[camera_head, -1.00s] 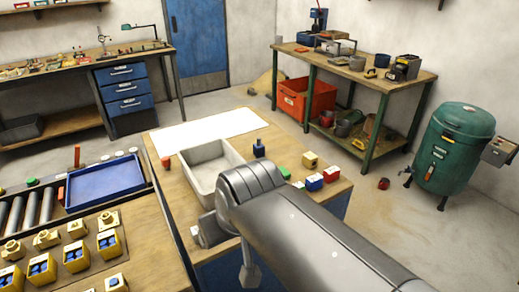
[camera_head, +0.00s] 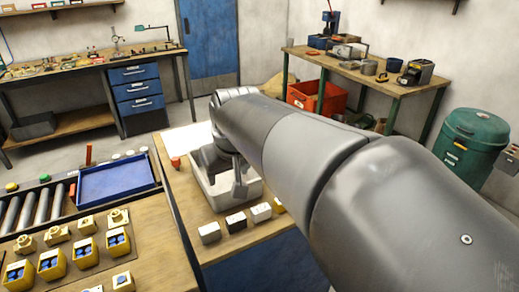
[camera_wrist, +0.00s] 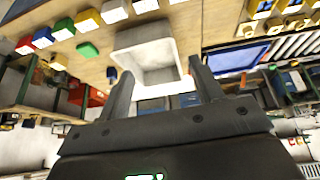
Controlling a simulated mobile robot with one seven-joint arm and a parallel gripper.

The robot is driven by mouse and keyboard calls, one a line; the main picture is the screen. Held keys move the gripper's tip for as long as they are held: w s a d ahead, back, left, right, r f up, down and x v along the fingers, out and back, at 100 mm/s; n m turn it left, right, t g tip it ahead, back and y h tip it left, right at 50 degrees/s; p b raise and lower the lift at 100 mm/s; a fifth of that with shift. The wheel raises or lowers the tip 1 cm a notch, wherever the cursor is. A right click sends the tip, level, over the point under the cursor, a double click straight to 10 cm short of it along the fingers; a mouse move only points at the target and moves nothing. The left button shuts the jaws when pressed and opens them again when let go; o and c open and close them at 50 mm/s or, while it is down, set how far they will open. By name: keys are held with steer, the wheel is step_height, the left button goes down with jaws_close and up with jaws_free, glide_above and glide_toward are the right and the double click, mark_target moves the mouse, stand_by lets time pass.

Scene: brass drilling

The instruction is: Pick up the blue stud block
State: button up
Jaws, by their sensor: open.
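In the wrist view a small dark blue block (camera_wrist: 112,74) sits on the bench beside the white tray, just beyond the left fingertip. A second blue block (camera_wrist: 42,38) stands in a row near the bench edge; its top is too small to read. In the head view my arm hides both. My gripper (camera_wrist: 160,66) is open and empty, its fingers spread on either side of the tray's near side in the wrist view. In the head view its dark end (camera_head: 240,185) shows over the tray.
The white tray (camera_head: 250,193) stands on the bench, with pale blocks (camera_head: 209,232) along its front. The wrist view also shows red (camera_wrist: 25,45), green (camera_wrist: 88,50) and yellow (camera_wrist: 58,62) blocks. A blue tray (camera_head: 117,181) and yellow bins (camera_head: 50,264) are at left.

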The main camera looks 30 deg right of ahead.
steer(key=w+d+f, duration=0.2)
steer(key=w+d, duration=0.5)
steer(key=w, duration=0.3)
steer(key=w+d+f, duration=0.1)
steer(key=w+d, duration=0.6)
steer(key=w, duration=0.3)
steer(key=w+d+f+m, duration=0.1)
steer(key=w+d+f, duration=0.45)
steer(key=d, duration=0.25)
steer(key=w+d+f, duration=0.4)
steer(key=d+f, duration=0.2)
steer(key=d, duration=0.2)
steer(key=shift+g, duration=0.4)
steer(key=x, duration=1.1)
steer(key=shift+w+a+f, duration=0.1)
steer(key=shift+a, duration=0.1)
steer(key=shift+c, duration=0.2)
jaws_close()
